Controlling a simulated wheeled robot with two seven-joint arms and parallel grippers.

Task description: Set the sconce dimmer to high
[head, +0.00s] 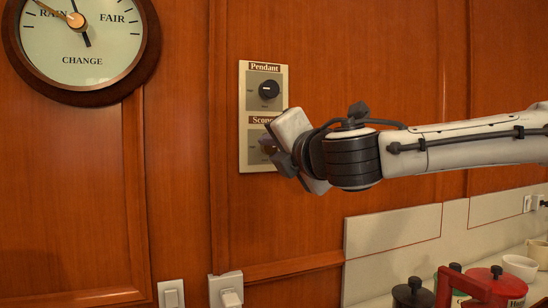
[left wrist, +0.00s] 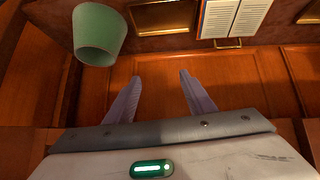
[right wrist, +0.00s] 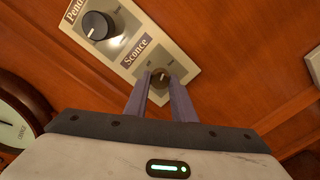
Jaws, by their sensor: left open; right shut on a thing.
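The dimmer panel (head: 243,90) is a pale plate on the wood wall, with a black Pendant knob (head: 269,89) above and a Sconce knob below. The Sconce knob (right wrist: 160,78) shows in the right wrist view between the fingertips of my right gripper (right wrist: 160,82), which is shut on it. In the head view my right gripper (head: 278,150) covers most of the Sconce part. The Sconce knob's scale words are too small to read. My left gripper (left wrist: 160,80) is open and empty, away from the panel, and shows only in the left wrist view.
A round barometer (head: 82,35) hangs left of the panel. A white switch (head: 171,294) and a plugged outlet (head: 227,291) sit below. Jars, a red object (head: 480,287) and cups stand at lower right. A green cup (left wrist: 98,35) and an open book (left wrist: 233,18) show near my left gripper.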

